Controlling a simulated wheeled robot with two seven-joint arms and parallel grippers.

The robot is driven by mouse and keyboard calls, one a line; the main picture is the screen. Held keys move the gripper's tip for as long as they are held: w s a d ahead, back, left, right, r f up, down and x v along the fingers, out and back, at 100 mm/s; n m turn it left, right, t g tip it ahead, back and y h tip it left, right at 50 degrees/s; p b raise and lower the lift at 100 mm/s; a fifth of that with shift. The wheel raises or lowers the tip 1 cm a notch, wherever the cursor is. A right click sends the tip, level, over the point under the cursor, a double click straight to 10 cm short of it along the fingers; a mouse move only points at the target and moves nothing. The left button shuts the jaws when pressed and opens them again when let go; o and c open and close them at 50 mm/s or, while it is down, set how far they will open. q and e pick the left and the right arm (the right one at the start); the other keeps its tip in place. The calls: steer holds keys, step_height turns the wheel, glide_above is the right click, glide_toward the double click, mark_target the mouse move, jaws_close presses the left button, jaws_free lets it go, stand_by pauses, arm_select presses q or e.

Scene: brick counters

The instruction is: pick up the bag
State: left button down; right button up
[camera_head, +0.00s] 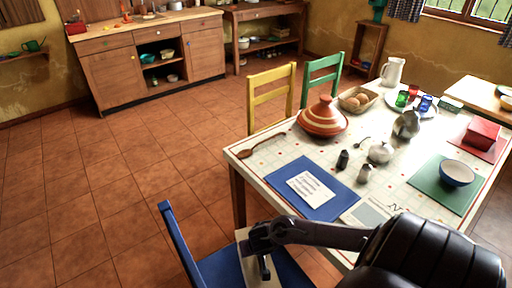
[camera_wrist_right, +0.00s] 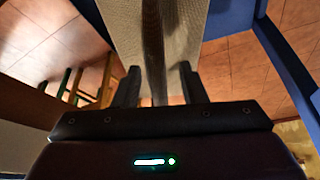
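The bag (camera_head: 252,272) is a beige, upright-looking shape on the blue chair (camera_head: 171,232) at the near side of the table. Its lower part is cut off or hidden in the head view. My right gripper (camera_head: 263,262) points down over the bag's top. In the right wrist view the bag (camera_wrist_right: 188,35) shows beige woven cloth with a dark brown strip down its middle. The strip runs between the two fingers of the right gripper (camera_wrist_right: 158,85). The fingers stand apart with gaps at the strip's sides. My left gripper is not in view.
The white table (camera_head: 246,157) beside the chair carries a blue mat (camera_head: 320,208), a striped tagine (camera_head: 322,120), a bowl (camera_head: 457,174) and several other items. Yellow and green chairs stand behind it. The tiled floor at left is clear.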

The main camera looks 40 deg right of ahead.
jaws_close()
steer(key=shift+r, duration=0.1)
stand_by(1.3)
